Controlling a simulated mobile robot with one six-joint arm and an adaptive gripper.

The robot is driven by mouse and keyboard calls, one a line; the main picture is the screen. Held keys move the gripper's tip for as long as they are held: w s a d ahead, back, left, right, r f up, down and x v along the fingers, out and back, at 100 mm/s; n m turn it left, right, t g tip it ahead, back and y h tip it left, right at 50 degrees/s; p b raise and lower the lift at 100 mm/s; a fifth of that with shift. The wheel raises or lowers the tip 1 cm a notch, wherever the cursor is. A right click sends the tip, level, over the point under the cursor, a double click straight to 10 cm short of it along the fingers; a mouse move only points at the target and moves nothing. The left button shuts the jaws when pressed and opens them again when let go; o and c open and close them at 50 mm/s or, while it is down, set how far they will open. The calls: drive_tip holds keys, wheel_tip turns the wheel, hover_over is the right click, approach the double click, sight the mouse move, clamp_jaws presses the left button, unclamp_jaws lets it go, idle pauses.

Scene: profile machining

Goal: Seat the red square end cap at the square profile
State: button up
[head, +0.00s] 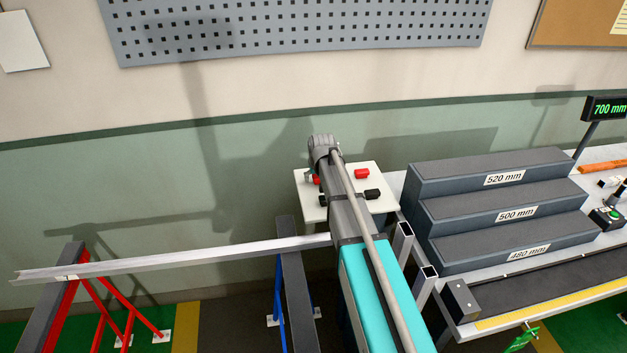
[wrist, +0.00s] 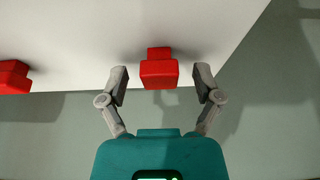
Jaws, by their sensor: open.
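A red cap (wrist: 158,72) with a blocky, square-looking body and a narrower part behind it lies on a white table. In the wrist view it sits between the two fingers of my gripper (wrist: 161,80), with a gap on each side. My gripper is open and holds nothing. In the head view a red cap (head: 316,181) is partly hidden by my gripper and wrist. A second red cap (head: 361,174) lies to the right. Two upright square profiles (head: 402,243) with open tops stand to the right of my arm; the nearer one (head: 428,271) is lower in the picture.
The small white table (head: 343,178) also carries black caps (head: 372,195). A long metal profile (head: 190,260) lies across red and blue stands at left. A stepped block (head: 500,210) marked 480, 500 and 520 mm stands on the right bench. A pegboard hangs behind.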

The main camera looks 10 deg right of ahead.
drive_tip(key=c, duration=0.9)
drive_tip(key=shift+o, duration=0.2)
drive_tip(key=shift+r, duration=0.15)
wheel_tip(320, 180, up, 3)
drive_tip(key=p, duration=0.3)
drive_tip(key=s+d+r+p, duration=0.7)
drive_tip(key=s+r+p, duration=0.2)
drive_tip(key=s, duration=0.3)
drive_tip(key=shift+r+p, duration=0.35)
drive_tip(key=shift+p, duration=0.15)
